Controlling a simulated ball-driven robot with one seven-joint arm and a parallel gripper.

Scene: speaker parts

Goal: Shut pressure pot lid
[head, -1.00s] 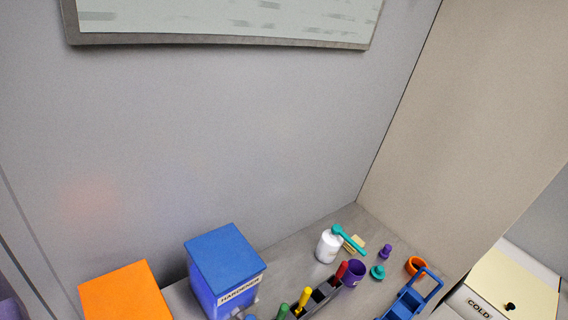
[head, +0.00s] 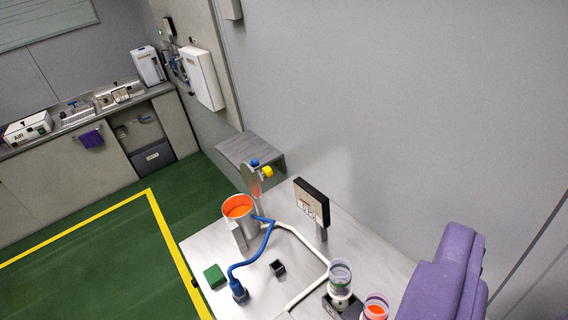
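The pressure pot (head: 237,228) is a silver cylinder on the metal bench, left of centre in the head view. Its top is open and its inside shows orange. Its lid (head: 251,178) appears as a grey plate tipped up behind the pot, with a blue knob and a yellow part near its top. The lid is off the rim; the hinge is too small to make out. A blue hose (head: 267,238) runs beside the pot. My gripper is not in view.
A gauge or display box (head: 312,202) stands on a post right of the pot. A green block (head: 214,276), small dark box (head: 277,267), white pipe (head: 312,252) and clear cups (head: 340,275) share the bench. A large purple object (head: 445,278) stands at right. Green floor lies left.

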